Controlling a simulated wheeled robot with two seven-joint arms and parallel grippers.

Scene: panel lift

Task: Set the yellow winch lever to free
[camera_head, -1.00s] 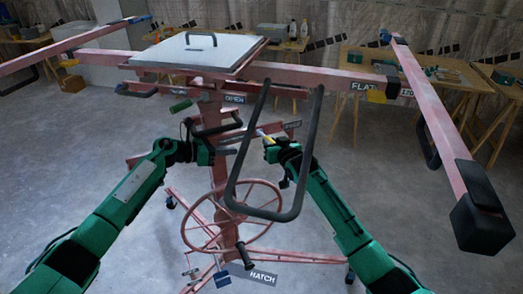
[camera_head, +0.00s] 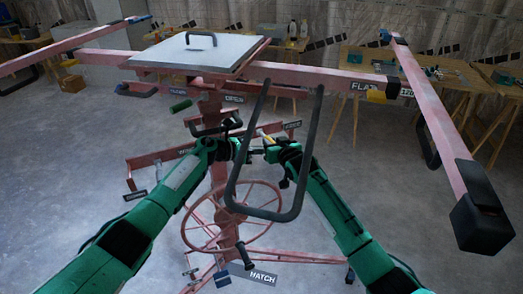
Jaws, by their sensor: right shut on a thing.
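The yellow winch lever (camera_head: 262,133) shows as a short yellow end by the middle of the red lift post. My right gripper (camera_head: 265,147) is shut on the yellow winch lever; its fingers hide part of it. A sign reading FREE (camera_head: 293,125) is on a red bar just right of the lever. My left gripper (camera_head: 240,151) is close by on the left, in front of the post. Its fingers are small and dark, so I cannot tell whether it is open or shut.
A tall black loop handle (camera_head: 230,190) stands before the post, close to both grippers. A red handwheel (camera_head: 186,226) is below, near a HATCH sign (camera_head: 262,278). Red lift arms carry a grey panel (camera_head: 165,52) above. Open floor lies on both sides.

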